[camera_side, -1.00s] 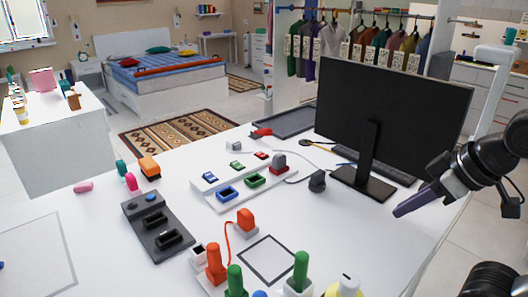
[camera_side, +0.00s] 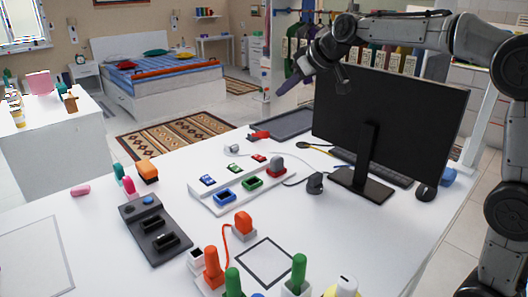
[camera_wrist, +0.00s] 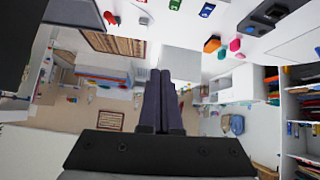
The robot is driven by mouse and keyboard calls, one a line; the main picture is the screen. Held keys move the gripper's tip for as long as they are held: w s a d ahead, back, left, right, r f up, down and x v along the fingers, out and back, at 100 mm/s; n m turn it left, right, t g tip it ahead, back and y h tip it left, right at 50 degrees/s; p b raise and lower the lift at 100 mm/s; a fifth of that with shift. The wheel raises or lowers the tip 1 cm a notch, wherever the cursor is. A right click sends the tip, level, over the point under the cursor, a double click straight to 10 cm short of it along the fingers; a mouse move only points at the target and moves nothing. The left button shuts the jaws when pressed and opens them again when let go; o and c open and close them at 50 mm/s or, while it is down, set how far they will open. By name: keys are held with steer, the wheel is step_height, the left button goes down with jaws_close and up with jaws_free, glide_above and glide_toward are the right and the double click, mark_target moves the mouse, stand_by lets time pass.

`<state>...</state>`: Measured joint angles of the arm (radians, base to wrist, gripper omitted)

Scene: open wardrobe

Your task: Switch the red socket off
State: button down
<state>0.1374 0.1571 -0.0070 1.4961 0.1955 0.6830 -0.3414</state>
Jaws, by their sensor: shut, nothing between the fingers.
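A white socket strip (camera_side: 240,190) lies on the white desk in the side view. It has blue, green and red sockets, with a small switch of matching colour behind each. A grey plug (camera_side: 276,164) stands in the red socket (camera_side: 274,173) and hides most of it. The small red switch (camera_side: 259,158) is behind that plug; its position is too small to tell. My gripper (camera_side: 281,92) is shut and empty, high above the desk's far edge, left of the monitor top, well apart from the strip. Its closed fingers (camera_wrist: 160,75) show in the wrist view.
A large monitor (camera_side: 385,120) stands right of the strip. A dark tray (camera_side: 290,122) and a red object (camera_side: 258,135) lie behind it. A black block (camera_side: 155,228) is left, and upright green and orange items stand in front. The desk's left front is fairly clear.

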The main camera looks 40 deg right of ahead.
steer(key=w+d+f, duration=0.2)
steer(key=w+f, duration=0.1)
steer(key=f, duration=0.2)
steer(key=w+d+f+g, duration=0.1)
steer(key=w+d+f, duration=0.1)
steer(key=f, duration=0.3)
steer(key=w+d+f+m, duration=0.1)
steer(key=w+d+f, duration=0.1)
steer(key=w+f, duration=0.2)
steer(key=shift+w+d+f+g, duration=0.4)
steer(key=shift+w, duration=0.15)
glide_above(259, 156)
steer(key=s, duration=0.2)
step_height(259, 156, down, 8)
steer(key=shift+s+a, duration=0.15)
steer(key=shift+s+f, duration=0.2)
steer(key=shift+f, duration=0.95)
steer(key=shift+s+f, duration=0.1)
steer(key=shift+f, duration=0.65)
